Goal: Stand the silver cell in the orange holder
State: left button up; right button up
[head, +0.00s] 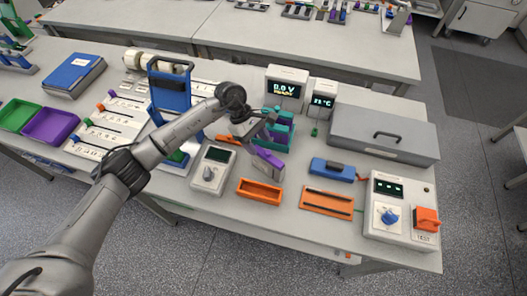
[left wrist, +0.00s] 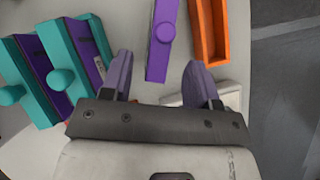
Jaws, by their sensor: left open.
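The orange holder is most likely the open orange tray (head: 260,191) on the near part of the bench; it also shows at the top of the left wrist view (left wrist: 207,30). A narrow purple-topped piece with a round knob (left wrist: 162,38) stands beside it, with a pale grey side in the head view. I cannot tell if this is the silver cell. My left gripper (left wrist: 163,80) is open, its purple fingers apart with nothing clearly held between them. In the wrist picture the purple-topped piece lies ahead of the fingers. My right gripper is not in view.
Teal-topped pieces with knobs (left wrist: 62,78) stand close to the left gripper. A meter with a dial (head: 209,170) is left of the orange tray. A flat orange plate with black strips (head: 327,201) and a blue block (head: 333,169) lie to the right. A grey case (head: 385,134) stands behind.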

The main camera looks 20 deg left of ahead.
pick_arm(q)
jog(key=v, duration=0.6)
jog(key=shift+r, duration=0.2)
